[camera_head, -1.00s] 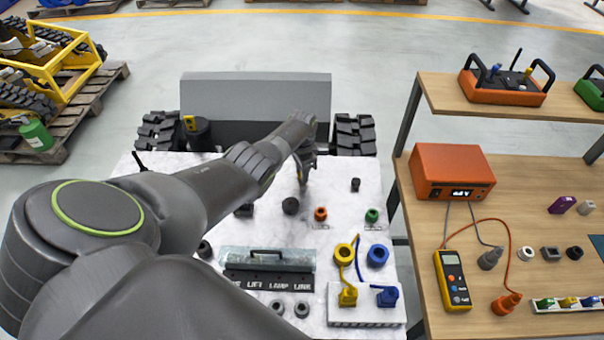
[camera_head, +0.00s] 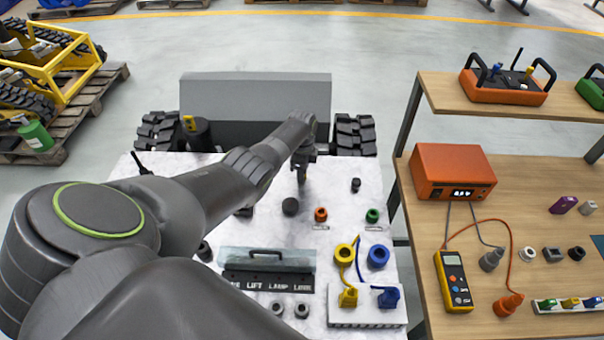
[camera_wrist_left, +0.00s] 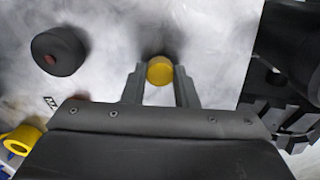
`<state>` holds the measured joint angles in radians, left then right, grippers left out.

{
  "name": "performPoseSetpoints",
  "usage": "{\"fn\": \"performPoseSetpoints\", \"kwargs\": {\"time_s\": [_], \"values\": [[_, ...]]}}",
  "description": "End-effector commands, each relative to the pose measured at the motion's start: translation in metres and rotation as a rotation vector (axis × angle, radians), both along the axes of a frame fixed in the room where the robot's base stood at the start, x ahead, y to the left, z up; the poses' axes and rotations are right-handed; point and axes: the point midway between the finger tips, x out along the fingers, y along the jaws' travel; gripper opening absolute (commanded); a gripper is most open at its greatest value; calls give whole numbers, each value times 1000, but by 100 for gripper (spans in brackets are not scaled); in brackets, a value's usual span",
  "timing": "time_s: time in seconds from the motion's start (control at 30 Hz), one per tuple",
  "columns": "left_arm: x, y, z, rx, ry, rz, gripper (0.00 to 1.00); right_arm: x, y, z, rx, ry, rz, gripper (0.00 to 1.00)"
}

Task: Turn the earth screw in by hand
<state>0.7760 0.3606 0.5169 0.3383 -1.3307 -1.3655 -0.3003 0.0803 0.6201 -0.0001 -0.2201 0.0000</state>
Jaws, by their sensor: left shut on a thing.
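My left gripper (camera_head: 302,181) reaches down over the far middle of the white deck. In the left wrist view its two fingers (camera_wrist_left: 160,88) are shut on a small yellow round head, which I take to be the earth screw (camera_wrist_left: 160,70). The screw's lower part and its seat are hidden below the head. In the head view my own gripper and wrist hide the screw. My right gripper is not in view.
A dark round knob (camera_head: 290,206), an orange socket (camera_head: 321,214) and a green one (camera_head: 372,215) stand near my left gripper. The yellow ring (camera_head: 344,253) and blue ring (camera_head: 378,256) are nearer. A wooden bench (camera_head: 520,190) stands at the right.

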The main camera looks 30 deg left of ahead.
Motion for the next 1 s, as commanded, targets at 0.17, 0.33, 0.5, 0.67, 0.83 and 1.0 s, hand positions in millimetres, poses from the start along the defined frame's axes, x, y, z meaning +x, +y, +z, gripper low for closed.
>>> {"fn": "performPoseSetpoints", "kwargs": {"time_s": [0.17, 0.33, 0.5, 0.67, 0.83, 1.0], "values": [[1, 0, 0, 1, -3, -204, 10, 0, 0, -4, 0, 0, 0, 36], [1, 0, 0, 1, -3, -400, 10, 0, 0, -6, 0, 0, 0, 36], [1, 0, 0, 2, -4, -583, 10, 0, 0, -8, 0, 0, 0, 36], [1, 0, 1, 2, -4, -669, 10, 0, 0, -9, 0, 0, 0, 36], [1, 1, 1, 2, -4, -674, 10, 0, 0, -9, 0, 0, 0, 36], [1, 1, 1, 2, -4, -692, 10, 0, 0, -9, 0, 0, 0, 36]]}}
